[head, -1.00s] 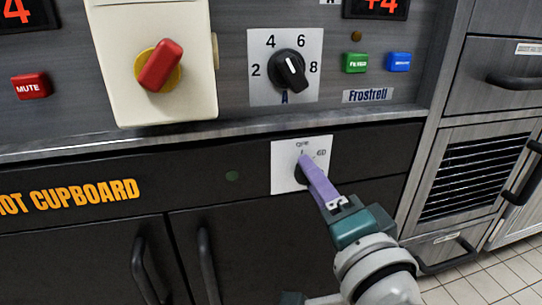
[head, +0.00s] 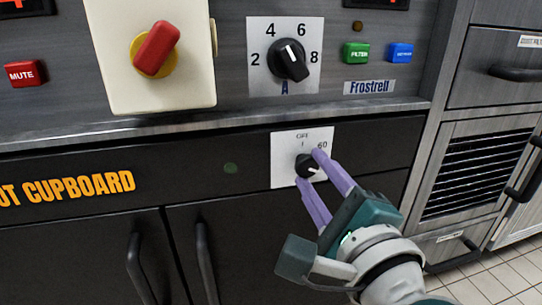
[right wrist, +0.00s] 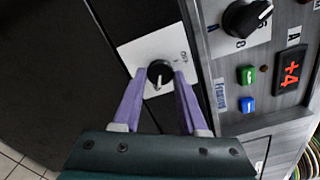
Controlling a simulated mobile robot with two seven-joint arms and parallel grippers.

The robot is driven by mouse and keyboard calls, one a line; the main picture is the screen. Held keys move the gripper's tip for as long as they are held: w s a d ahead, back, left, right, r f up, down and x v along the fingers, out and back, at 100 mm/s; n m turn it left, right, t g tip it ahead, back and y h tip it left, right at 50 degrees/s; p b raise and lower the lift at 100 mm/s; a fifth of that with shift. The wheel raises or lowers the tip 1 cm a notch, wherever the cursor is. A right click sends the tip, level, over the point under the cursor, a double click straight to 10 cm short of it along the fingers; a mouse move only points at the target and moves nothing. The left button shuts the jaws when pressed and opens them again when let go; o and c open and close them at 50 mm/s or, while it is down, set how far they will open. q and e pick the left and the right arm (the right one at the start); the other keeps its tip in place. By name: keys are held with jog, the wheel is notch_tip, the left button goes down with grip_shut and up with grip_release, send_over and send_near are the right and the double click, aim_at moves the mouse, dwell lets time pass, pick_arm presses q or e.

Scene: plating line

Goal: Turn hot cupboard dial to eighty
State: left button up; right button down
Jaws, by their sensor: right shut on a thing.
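The hot cupboard dial (head: 306,167) is a black knob on a white plate (head: 284,163) on the dark cupboard front. "OFF" and "60" show on the plate; any marks lower right are hidden by my fingers. The dial's white mark points to the lower right in the head view. In the right wrist view the dial (right wrist: 160,70) sits between the fingertips, its white mark toward my palm. My right gripper (head: 310,168) is shut on the dial, one purple finger on either side; it also shows in the right wrist view (right wrist: 160,76). My left gripper is not in view.
Above the ledge are a red rotary switch (head: 156,48), another black dial (head: 288,62) numbered 2 to 8, and green (head: 356,53) and blue (head: 400,53) buttons. Cupboard door handles (head: 207,262) stick out below. Steel drawers (head: 506,72) stand at the right.

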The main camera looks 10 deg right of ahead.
jog(key=shift+m, duration=0.5)
jog(key=shift+c, duration=2.4)
grip_release()
jog(key=shift+s, duration=0.1)
jog(key=s+p, duration=0.1)
jog(key=s, duration=0.8)
jog(key=shift+s+d+p, duration=0.15)
jog(key=shift+s+p, duration=0.2)
jog(key=shift+s, duration=0.05)
